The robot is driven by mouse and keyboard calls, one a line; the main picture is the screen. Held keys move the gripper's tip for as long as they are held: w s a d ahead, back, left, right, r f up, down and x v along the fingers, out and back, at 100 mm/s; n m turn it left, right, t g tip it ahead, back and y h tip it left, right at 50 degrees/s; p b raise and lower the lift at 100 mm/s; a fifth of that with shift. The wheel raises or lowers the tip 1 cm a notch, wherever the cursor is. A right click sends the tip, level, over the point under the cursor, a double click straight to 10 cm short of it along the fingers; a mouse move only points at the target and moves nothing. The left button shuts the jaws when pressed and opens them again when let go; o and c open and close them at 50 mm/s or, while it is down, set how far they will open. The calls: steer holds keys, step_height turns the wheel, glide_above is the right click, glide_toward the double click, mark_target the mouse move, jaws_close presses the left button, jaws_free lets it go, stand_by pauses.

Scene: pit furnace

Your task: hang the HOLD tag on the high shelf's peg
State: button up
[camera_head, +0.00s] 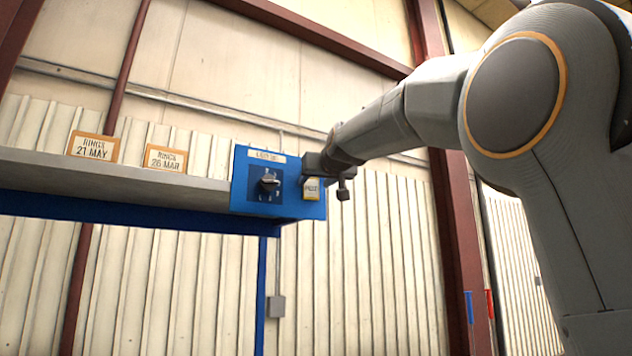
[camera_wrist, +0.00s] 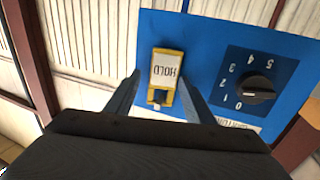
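The HOLD tag (camera_head: 311,188), yellow with a pale label, is against the right part of the high shelf's blue end box. In the wrist view the HOLD tag (camera_wrist: 166,72) reads upside down and lies flat along the blue face. A small pale-and-dark stub, seemingly the peg (camera_wrist: 158,97), shows at the tag's hole end, so the tag appears to hang on it. My gripper (camera_head: 328,176) is at the box's right end. In the wrist view my gripper (camera_wrist: 158,95) is open, one finger on each side of the tag's hole end, with visible gaps.
A rotary dial (camera_wrist: 256,90) with numbers sits beside the tag on the blue box (camera_head: 240,195). The grey shelf (camera_head: 120,181) runs left, carrying two signs, RINGS 21 MAY (camera_head: 93,147) and RINGS 26 MAR (camera_head: 166,158). A rust-red column (camera_head: 455,220) stands to the right.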

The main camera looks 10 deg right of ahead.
steer(key=shift+a+f, duration=0.1)
steer(key=shift+a, duration=0.25)
steer(key=shift+s+a, duration=0.15)
steer(key=shift+s, duration=0.1)
steer(key=s+d+b, duration=0.1)
steer(key=s+b, duration=0.2)
steer(key=s, duration=0.4)
steer(key=shift+s, duration=0.15)
